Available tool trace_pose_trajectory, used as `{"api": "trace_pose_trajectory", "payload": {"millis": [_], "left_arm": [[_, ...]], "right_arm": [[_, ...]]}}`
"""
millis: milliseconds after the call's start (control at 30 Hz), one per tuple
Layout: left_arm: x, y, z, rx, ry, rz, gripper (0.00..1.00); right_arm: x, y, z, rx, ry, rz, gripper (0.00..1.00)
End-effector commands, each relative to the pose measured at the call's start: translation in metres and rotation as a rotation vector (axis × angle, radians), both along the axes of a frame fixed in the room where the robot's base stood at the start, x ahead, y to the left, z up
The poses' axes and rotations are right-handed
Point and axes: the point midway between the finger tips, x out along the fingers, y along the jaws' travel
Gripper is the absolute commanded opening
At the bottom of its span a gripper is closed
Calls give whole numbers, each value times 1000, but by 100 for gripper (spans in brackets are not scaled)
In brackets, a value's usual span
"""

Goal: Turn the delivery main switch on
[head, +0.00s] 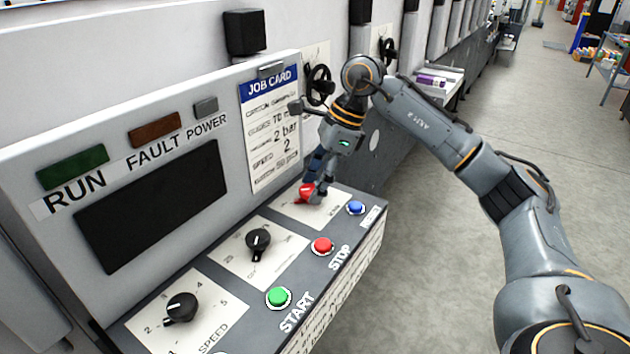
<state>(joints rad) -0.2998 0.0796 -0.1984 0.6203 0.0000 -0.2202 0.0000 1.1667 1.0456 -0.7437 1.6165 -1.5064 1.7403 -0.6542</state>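A red rotary switch (305,191), which looks like the main switch, sits on a pale plate at the far end of the sloping control panel (230,226). The plate's lettering is too small and covered to read. My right gripper (318,192) points down at this switch from above, with its fingertips at or right beside the knob. The fingers partly hide the knob, and I cannot tell whether they grip it. The POWER lamp (206,107) looks grey and unlit. My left gripper is out of view.
Two black knobs, the SPEED knob (181,308) and a middle one (258,242), sit nearer. Green START (278,297), red STOP (322,246) and blue (355,208) buttons line the front edge. A job card (270,127) hangs behind. Open floor (440,260) lies right.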

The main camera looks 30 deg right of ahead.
Motion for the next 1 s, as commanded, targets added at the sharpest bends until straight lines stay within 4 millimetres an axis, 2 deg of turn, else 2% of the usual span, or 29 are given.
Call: {"api": "trace_pose_trajectory", "payload": {"millis": [33,167,567,1000], "left_arm": [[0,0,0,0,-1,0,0],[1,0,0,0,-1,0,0],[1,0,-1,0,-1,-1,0],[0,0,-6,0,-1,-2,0]], "right_arm": [[0,0,0,0,0,0,37],[0,0,0,0,0,0,11],[-1,0,0,1,0,-63,11],[-3,2,0,0,-3,-410,11]]}}
